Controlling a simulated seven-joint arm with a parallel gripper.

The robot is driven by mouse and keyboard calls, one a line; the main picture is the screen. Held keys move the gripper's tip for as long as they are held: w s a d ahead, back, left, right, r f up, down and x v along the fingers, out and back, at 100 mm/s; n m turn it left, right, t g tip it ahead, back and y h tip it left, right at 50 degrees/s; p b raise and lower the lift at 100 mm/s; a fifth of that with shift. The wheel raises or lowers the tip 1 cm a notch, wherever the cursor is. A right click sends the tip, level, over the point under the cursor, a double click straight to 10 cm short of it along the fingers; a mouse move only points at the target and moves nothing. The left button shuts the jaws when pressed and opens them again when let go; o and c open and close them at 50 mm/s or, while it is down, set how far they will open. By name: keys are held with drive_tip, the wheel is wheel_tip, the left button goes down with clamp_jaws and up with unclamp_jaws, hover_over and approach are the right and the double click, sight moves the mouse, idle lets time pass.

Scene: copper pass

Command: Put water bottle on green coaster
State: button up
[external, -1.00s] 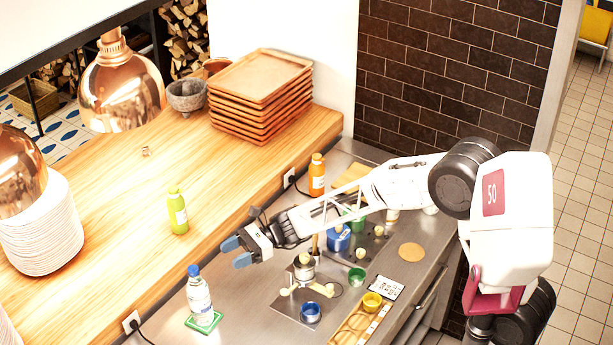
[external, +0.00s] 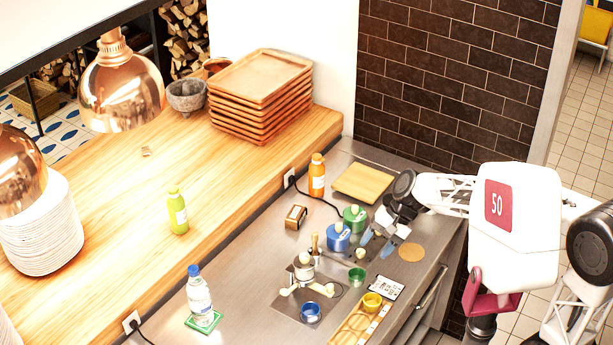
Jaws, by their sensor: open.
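The water bottle (external: 199,295), clear with a white label and a blue cap, stands upright at the lower left of the steel counter. The green coaster (external: 204,322) lies under its base, with green edges showing around it. My gripper (external: 377,243), with blue fingertips, is open and points down at the right of the counter, well apart from the bottle. It is close to the blue and green containers. No object shows between its fingers.
A blue container (external: 337,237), a green container (external: 355,217) and an orange bottle (external: 317,177) stand on the counter. A wooden board (external: 362,184) lies behind. A green bottle (external: 177,211) stands on the raised wooden shelf (external: 120,220). Counter between the water bottle and the containers is fairly clear.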

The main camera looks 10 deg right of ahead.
drive_tip(key=s+d+n+t+h, duration=0.2)
drive_tip(key=s+d, duration=0.3)
drive_tip(key=d, duration=0.6)
drive_tip(key=s+d+f+n+t+h, duration=0.1)
drive_tip(key=s+d+h, duration=0.4)
drive_tip(key=d, duration=0.7)
drive_tip(key=shift+s+n+t, duration=0.4)
drive_tip(key=shift+n+t, duration=0.3)
